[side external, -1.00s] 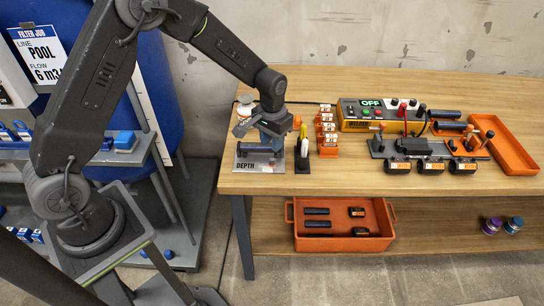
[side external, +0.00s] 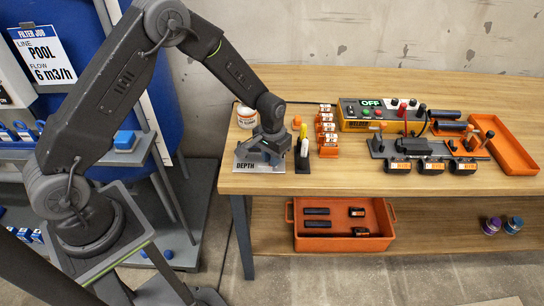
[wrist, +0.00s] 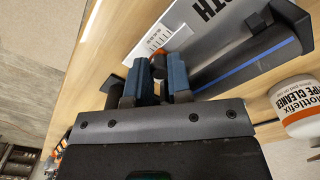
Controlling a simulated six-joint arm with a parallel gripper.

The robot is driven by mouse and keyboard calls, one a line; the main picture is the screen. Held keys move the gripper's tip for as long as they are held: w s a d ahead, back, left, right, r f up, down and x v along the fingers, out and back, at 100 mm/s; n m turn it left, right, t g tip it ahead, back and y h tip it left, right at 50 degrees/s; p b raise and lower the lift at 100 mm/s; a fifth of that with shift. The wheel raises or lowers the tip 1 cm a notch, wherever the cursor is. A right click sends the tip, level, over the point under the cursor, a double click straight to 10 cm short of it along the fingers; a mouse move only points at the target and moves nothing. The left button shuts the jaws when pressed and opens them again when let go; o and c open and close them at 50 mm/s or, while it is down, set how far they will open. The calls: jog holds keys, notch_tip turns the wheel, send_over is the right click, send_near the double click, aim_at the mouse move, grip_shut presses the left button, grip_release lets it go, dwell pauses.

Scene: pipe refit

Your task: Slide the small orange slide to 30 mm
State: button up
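The depth gauge is a grey plate lettered DEPTH (side external: 246,165) at the left end of the bench. In the wrist view its lettered plate (wrist: 232,45) and a dark bar with a blue line (wrist: 235,76) show. A small orange piece (wrist: 158,36), seemingly the slide, shows just beyond my fingertips. My gripper (wrist: 160,68) is down at the gauge, its two blue-padded fingers a narrow gap apart, in line with the orange piece. Whether the pads touch it cannot be told. In the side view my gripper (side external: 266,152) hides the slide. The scale reading is not legible.
A white pipe cleaner tub (side external: 247,116) stands close behind my gripper. A welder box (side external: 375,115) and an orange tray (side external: 500,145) lie farther right.

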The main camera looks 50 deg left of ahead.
grip_shut()
jog(key=shift+s+a, duration=0.15)
jog(key=shift+s, duration=0.05)
jog(key=shift+o, duration=2.1)
grip_release()
notch_tip(320, 180, up, 14)
